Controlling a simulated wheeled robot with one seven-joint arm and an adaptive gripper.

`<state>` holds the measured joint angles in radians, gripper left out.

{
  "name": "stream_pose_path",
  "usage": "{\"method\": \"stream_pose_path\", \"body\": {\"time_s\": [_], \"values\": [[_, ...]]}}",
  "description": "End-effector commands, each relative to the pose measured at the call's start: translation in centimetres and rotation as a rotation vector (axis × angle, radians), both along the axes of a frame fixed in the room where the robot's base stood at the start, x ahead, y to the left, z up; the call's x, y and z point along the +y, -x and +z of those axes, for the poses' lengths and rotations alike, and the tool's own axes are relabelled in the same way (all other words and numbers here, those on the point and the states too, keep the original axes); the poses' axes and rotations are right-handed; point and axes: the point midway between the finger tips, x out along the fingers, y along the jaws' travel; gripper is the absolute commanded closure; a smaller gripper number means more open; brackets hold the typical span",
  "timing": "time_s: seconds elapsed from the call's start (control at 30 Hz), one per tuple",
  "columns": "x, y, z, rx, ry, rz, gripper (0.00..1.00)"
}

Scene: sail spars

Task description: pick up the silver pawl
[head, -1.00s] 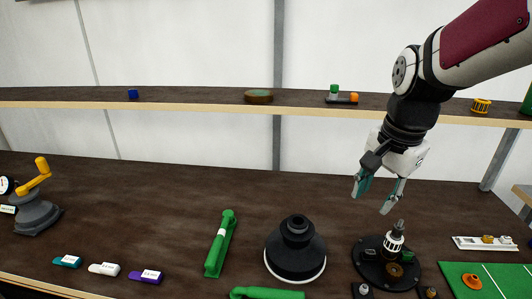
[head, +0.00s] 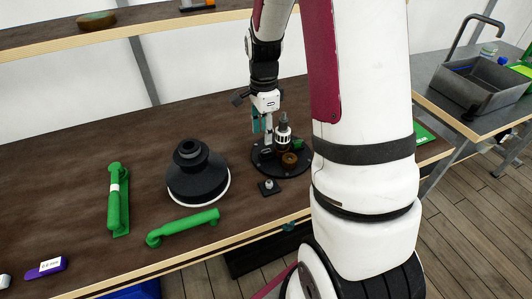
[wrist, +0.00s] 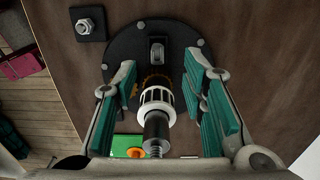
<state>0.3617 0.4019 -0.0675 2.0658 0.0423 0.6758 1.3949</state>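A round black base (head: 262,162) stands near the table's front edge; it also shows in the wrist view (wrist: 195,45). It carries an upright dark post with a white slotted ring (wrist: 157,97) and a brass gear (head: 289,160). A small grey metal piece (wrist: 157,50) sits on the base beyond the post; it may be the silver pawl, but I cannot tell for sure. My gripper (wrist: 161,78) is open and empty, its teal-padded fingers on either side of the post in the wrist view. In the head view my gripper (head: 262,126) points down over the base.
A black square plate with a silver nut (wrist: 87,27) lies beside the base. A black cone (head: 198,172) on a white-rimmed foot and two green handles (head: 117,200) (head: 183,227) lie left. A shelf (head: 60,38) runs behind. A grey sink (head: 475,90) is at right.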

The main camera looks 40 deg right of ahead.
Motion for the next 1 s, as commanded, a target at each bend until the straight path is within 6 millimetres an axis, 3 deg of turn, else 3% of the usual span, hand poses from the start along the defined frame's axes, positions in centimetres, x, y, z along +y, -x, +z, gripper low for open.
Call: {"method": "stream_pose_path", "body": {"time_s": [0.27,0.6,0.87,1.0], "values": [[0.0,0.2,-2.0,0.002,-0.001,0.000,0.62],[0.1,0.4,-6.2,0.001,0.000,0.001,0.62],[0.1,0.3,-6.5,-0.001,0.000,0.001,0.62],[0.1,0.3,-6.5,-0.001,0.000,0.001,0.89]]}}
